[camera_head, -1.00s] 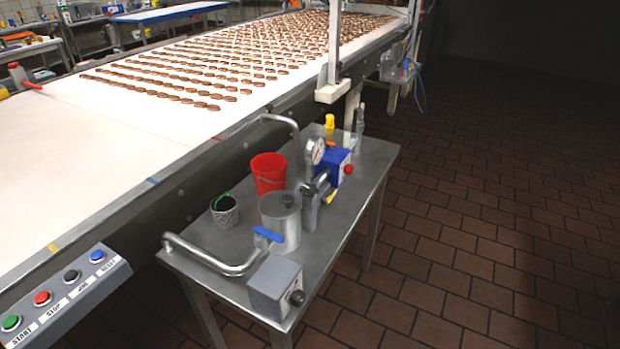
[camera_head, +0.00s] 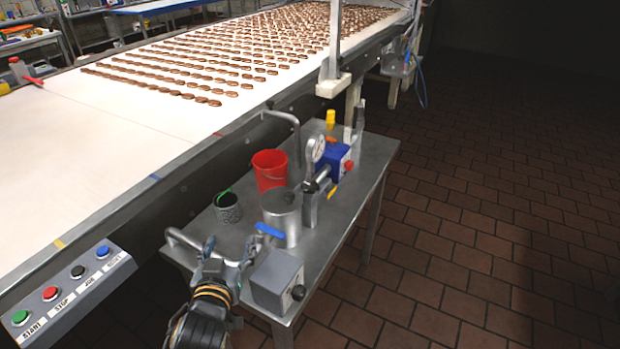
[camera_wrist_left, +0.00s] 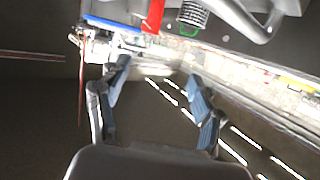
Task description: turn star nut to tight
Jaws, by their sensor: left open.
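A small dark knob (camera_head: 298,292) sits on the face of a grey box (camera_head: 277,280) at the near corner of the steel cart. Another dark knob (camera_head: 310,187) shows on the clamp-like pump fitting. Both are too small for me to tell which is the star nut. My left gripper (camera_head: 228,258) is left of the grey box, by the cart's near-left edge and the bent pipe. It is open and empty, with its two fingers spread apart in the left wrist view (camera_wrist_left: 158,72). My right gripper is out of view.
The steel cart (camera_head: 352,212) carries a red bucket (camera_head: 269,169), a metal pot (camera_head: 281,215) with a blue lever (camera_head: 269,231), a mesh cup (camera_head: 228,208) and a gauge (camera_head: 316,149). The conveyor (camera_head: 90,170) and button panel (camera_head: 70,287) lie left. The floor on the right is clear.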

